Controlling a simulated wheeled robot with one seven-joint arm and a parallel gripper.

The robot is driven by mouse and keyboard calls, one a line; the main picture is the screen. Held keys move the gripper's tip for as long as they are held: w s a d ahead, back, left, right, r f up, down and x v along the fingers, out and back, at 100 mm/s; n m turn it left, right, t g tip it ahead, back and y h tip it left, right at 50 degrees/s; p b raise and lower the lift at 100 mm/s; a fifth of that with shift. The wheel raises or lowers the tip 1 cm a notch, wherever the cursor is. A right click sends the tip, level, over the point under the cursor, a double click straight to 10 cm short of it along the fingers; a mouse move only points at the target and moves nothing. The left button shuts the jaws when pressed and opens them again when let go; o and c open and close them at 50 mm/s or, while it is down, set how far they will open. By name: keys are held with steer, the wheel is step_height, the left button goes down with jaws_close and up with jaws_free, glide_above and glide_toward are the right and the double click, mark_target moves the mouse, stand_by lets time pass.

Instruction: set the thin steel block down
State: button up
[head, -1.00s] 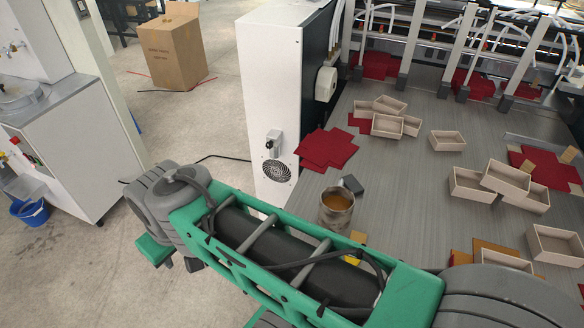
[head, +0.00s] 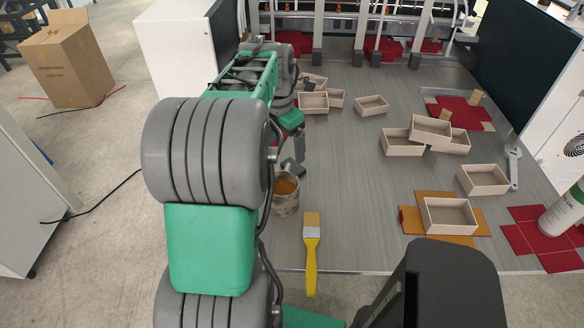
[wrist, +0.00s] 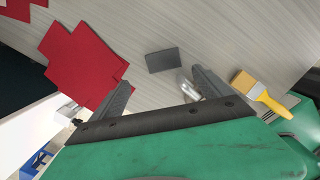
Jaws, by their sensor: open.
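The thin steel block is a flat dark grey slab (wrist: 164,60) lying on the grey table in the wrist view. In the head view it shows as a small dark shape (head: 292,168) just behind the glue pot (head: 286,198), partly crowded by my arm. My gripper (wrist: 163,81) is open in the wrist view, its two dark fingers spread wide with nothing held between them. The block lies beyond the fingertips, apart from them. A shiny metal piece (wrist: 187,86), perhaps the pot, shows beside the right finger.
A yellow-handled brush (head: 311,250) lies near the table's front edge. Red card blanks (wrist: 82,62) lie left of the block. Several open boxes (head: 402,143) stand to the right and back. A bottle (head: 565,210) stands at far right. The middle of the table is clear.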

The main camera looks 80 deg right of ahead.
mark_target(293, 166)
steer(key=shift+s+d+f, duration=0.1)
steer(key=shift+s+d, duration=0.1)
steer(key=shift+s, duration=0.35)
steer(key=f, duration=0.3)
steer(key=f+p, duration=0.1)
steer(key=f, duration=0.2)
steer(key=shift+s+d+f, duration=0.1)
steer(key=shift+s+f, duration=0.1)
steer(key=shift+f, duration=0.2)
steer(key=shift+d+f, duration=0.15)
steer(key=shift+f, duration=0.3)
steer(key=shift+c, duration=0.3)
steer(key=shift+r, duration=0.1)
steer(key=c, duration=1.9)
